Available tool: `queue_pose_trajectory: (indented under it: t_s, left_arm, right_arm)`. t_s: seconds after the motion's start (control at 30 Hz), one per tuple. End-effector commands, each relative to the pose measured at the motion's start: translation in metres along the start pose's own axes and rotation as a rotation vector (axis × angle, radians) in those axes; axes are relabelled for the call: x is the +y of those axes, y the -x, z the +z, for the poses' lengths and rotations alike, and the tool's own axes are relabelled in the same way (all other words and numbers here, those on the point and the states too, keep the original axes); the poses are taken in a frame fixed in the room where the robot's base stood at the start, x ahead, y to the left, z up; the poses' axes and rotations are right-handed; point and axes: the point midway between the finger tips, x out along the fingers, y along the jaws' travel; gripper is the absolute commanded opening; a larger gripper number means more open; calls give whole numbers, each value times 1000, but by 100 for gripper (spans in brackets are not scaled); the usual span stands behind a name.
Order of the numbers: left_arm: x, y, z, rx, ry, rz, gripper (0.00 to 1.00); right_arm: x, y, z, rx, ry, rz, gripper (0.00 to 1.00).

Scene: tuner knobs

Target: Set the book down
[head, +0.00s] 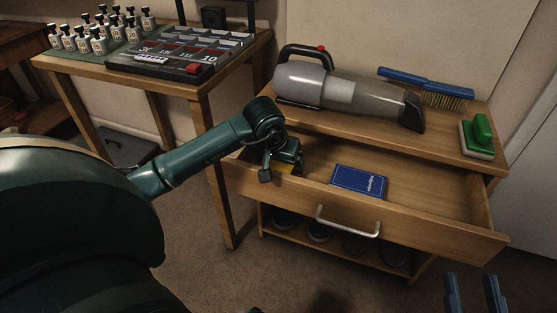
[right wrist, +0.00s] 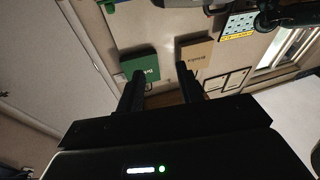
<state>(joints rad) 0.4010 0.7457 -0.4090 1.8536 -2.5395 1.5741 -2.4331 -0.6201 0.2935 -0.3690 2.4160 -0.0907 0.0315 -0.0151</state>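A blue book (head: 358,181) with pale lettering lies flat in the open wooden drawer (head: 420,213). My left gripper (head: 282,169) is inside the left end of the drawer, pointing down. Its fingers look spread apart. A small yellow patch (head: 287,168) shows beside and under these fingers; most of it is hidden, and I cannot tell whether it is a book or whether it is touched. My right gripper (head: 473,293) is at the lower right, in front of the drawer. The right wrist view shows its fingers (right wrist: 158,88) apart with nothing between them.
A handheld vacuum (head: 345,92), a blue-handled wire brush (head: 428,88) and a green-handled scrubber (head: 479,136) stand on the cabinet top. A side table (head: 190,85) at the left bears a mixer-like device (head: 180,58) and several small bottles. Dark round items sit on the shelf below the drawer.

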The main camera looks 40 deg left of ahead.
Motion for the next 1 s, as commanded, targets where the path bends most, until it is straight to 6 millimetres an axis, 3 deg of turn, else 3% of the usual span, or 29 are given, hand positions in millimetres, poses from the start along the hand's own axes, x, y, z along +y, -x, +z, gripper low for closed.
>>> queue_pose_trajectory:
  t_s: [0.33, 0.8, 1.0]
  left_arm:
    - [0, 9, -2, 0, 0, 0, 89]
    - [0, 102, -3, 2, -2, -2, 89]
    - [0, 121, -2, -1, -1, 0, 89]
  right_arm:
    - [1, 0, -3, -3, 10, 1, 36]
    - [5, 5, -2, -51, 89, 7, 36]
    - [4, 8, 1, -66, 99, 10, 36]
